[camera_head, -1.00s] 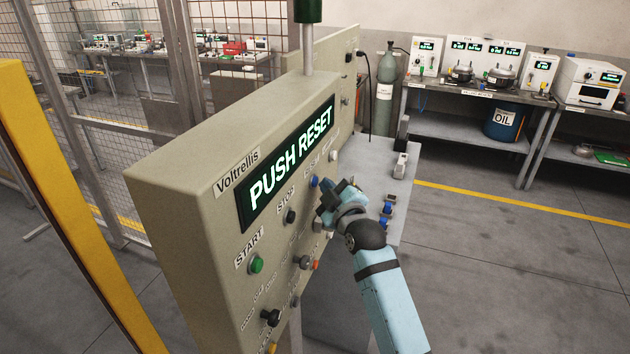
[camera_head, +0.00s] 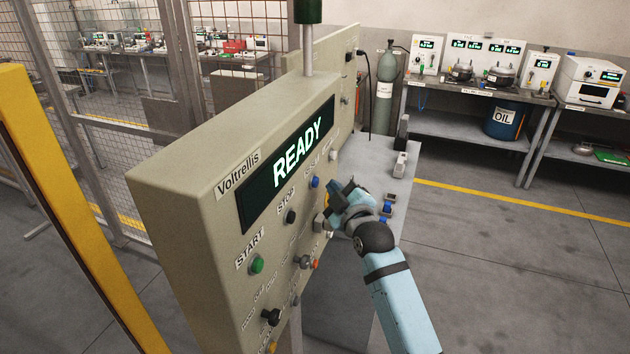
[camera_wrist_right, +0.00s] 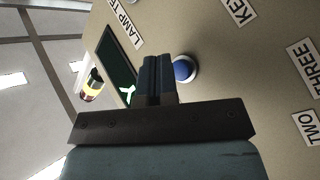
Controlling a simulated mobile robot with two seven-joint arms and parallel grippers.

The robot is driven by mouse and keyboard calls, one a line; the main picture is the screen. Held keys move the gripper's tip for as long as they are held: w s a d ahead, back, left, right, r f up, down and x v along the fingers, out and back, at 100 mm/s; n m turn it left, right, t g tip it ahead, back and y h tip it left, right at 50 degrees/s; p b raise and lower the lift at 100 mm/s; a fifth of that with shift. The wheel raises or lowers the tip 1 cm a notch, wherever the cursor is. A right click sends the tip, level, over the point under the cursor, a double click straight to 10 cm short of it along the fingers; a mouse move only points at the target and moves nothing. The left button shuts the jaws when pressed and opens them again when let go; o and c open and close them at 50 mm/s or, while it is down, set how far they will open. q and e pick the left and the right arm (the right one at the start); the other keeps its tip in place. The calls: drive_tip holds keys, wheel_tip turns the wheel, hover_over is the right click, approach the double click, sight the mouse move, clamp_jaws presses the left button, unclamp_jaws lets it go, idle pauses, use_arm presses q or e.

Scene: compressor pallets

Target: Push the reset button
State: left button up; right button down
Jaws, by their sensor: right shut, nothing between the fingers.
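The beige control panel (camera_head: 180,205) carries a dark display (camera_head: 290,160) that reads READY in light letters. The blue button (camera_head: 315,182), under a label that looks like RESET, sits below the display's right part. It also shows in the right wrist view (camera_wrist_right: 184,70), just right of the fingertips. My right gripper (camera_head: 332,190) is shut and empty, a little to the right of the blue button and apart from it in the head view. In the right wrist view its closed fingers (camera_wrist_right: 157,62) point toward the panel. My left gripper is not in view.
A green START button (camera_head: 257,264), a black STOP button (camera_head: 291,216) and several other knobs are on the panel. A grey table (camera_head: 375,160) stands behind my right arm. A yellow post (camera_head: 60,200) and mesh fence are at left. Open floor lies at right.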

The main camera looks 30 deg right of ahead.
drive_tip(key=s+d+p, duration=0.1)
drive_tip(key=s+d, duration=0.3)
drive_tip(key=shift+s+p, duration=0.3)
drive_tip(key=shift+p, duration=0.1)
idle(0.9)
drive_tip(key=s+a+f+m+g+y, duration=0.1)
drive_tip(key=s+a+f+m+g, duration=0.1)
drive_tip(key=s+a+f, duration=0.4)
drive_tip(key=s+a+f+m+g+y, duration=0.2)
drive_tip(key=s+a+f, duration=0.4)
drive_tip(key=s+f, duration=0.4)
drive_tip(key=s+a+f+m+g+y, duration=0.1)
drive_tip(key=s+a+f+g, duration=0.2)
drive_tip(key=f, duration=1)
drive_tip(key=s+a, duration=0.3)
drive_tip(key=s, duration=0.2)
drive_tip(key=shift+s+a+m+g+y, duration=0.3)
drive_tip(key=shift+s+m+g, duration=0.05)
drive_tip(key=shift+m+g, duration=0.05)
